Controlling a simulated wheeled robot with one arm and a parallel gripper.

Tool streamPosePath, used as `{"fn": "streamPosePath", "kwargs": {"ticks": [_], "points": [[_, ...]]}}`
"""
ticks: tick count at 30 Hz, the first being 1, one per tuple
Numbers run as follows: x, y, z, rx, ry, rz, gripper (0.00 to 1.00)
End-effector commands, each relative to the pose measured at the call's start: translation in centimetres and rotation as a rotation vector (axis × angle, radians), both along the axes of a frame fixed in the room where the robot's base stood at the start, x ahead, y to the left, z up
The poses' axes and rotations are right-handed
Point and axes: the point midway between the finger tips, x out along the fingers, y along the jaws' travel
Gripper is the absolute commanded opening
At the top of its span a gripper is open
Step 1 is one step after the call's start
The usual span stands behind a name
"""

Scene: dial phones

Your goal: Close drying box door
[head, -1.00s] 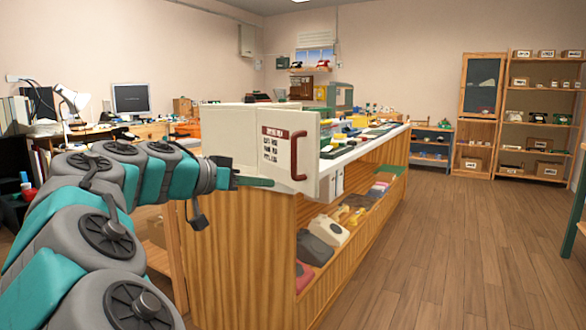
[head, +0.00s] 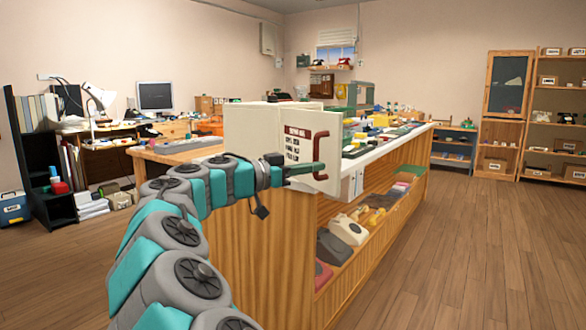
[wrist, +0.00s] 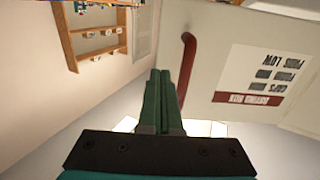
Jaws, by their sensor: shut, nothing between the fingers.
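The drying box door (head: 297,145) is a cream panel with a dark red label and a red handle (head: 320,152) at its right side. It stands open on the near end of the counter, in front of the box body. My gripper (head: 318,168) is shut and empty, with its green fingers across the lower part of the door, near the handle's lower end. In the wrist view the shut fingers (wrist: 159,98) lie just left of the red handle (wrist: 187,65), with the door panel (wrist: 208,60) filling the right. Whether the fingers touch the door, I cannot tell.
The wooden counter (head: 270,240) runs back to the right, with telephones on its lower shelf and small items on top. A desk with a monitor (head: 155,97) stands at the left. Open wooden floor (head: 440,260) lies to the right.

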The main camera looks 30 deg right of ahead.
Motion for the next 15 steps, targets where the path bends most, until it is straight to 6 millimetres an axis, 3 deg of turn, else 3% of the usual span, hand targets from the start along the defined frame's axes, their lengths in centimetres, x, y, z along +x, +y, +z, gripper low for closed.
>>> {"fn": "streamPosePath", "kwargs": {"ticks": [6, 15], "points": [[-0.1, -2.8, 0.1, 0.002, -0.001, 0.002, 0.0], [-0.1, -3.7, 0.0, 0.001, -0.001, 0.002, 0.0]]}}
